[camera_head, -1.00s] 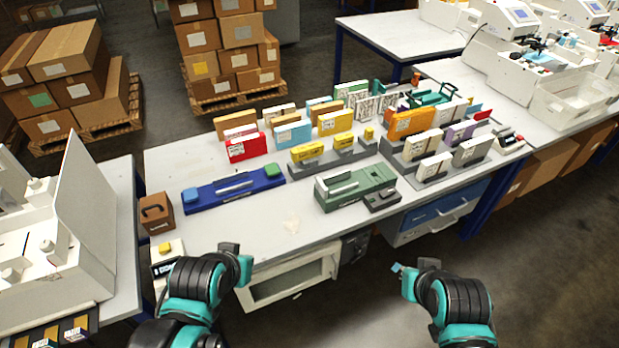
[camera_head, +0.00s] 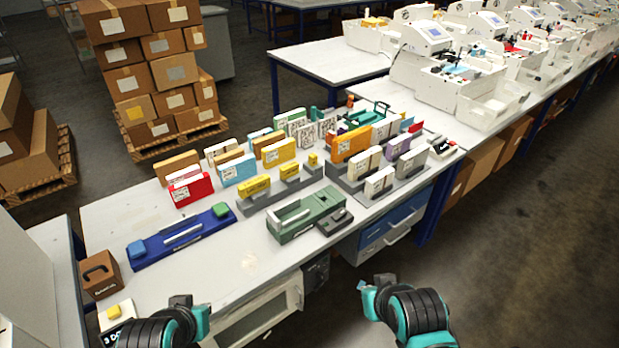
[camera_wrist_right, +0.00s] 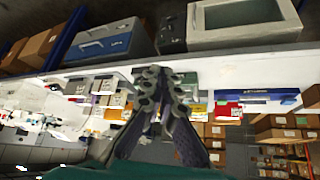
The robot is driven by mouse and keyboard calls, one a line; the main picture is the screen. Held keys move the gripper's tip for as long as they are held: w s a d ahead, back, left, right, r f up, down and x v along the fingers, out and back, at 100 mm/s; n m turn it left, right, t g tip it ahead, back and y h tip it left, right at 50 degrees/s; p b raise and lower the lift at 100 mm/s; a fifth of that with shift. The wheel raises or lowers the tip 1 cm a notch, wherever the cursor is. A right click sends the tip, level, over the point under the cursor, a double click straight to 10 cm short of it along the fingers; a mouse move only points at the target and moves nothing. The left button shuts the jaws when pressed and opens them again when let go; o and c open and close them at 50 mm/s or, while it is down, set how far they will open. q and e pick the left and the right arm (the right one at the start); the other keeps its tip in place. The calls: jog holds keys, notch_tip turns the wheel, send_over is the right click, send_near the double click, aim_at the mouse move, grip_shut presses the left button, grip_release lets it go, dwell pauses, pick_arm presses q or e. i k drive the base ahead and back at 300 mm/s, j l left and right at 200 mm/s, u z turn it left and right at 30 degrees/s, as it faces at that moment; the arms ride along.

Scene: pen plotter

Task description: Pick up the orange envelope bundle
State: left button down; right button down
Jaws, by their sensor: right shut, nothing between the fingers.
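The orange envelope bundle (camera_head: 351,143) stands upright in a grey rack (camera_head: 345,183) on the right half of the white table, in the head view. Paler bundles stand in front of it and beside it. My right gripper (camera_head: 364,285) is low in front of the table, well apart from the bundle. Its fingers (camera_wrist_right: 165,88) are shut and empty in the right wrist view. My left gripper (camera_head: 192,304) is near the table's front edge at lower left, seen small and from behind. I cannot tell whether its fingers are open.
A green-grey device (camera_head: 306,215) and a blue tray (camera_head: 180,236) lie nearer the front of the table. Red (camera_head: 191,190), yellow (camera_head: 279,152) and other bundles stand close together. Blue drawers (camera_head: 390,228) are under the right end. Bare table shows at front left.

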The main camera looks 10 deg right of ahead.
aim_at(347, 144)
jog(key=i+l+u, duration=0.15)
jog(key=i+l, duration=0.15)
jog(key=i+l+u, duration=0.2)
jog(key=i+l, duration=0.15)
jog(key=i+l+u, duration=0.15)
jog(key=i+l, duration=0.15)
jog(key=i+l+u, duration=0.2)
jog(key=l, duration=0.3)
jog(key=i+l+u, duration=0.15)
jog(key=i+l, duration=0.2)
jog(key=l, duration=0.1)
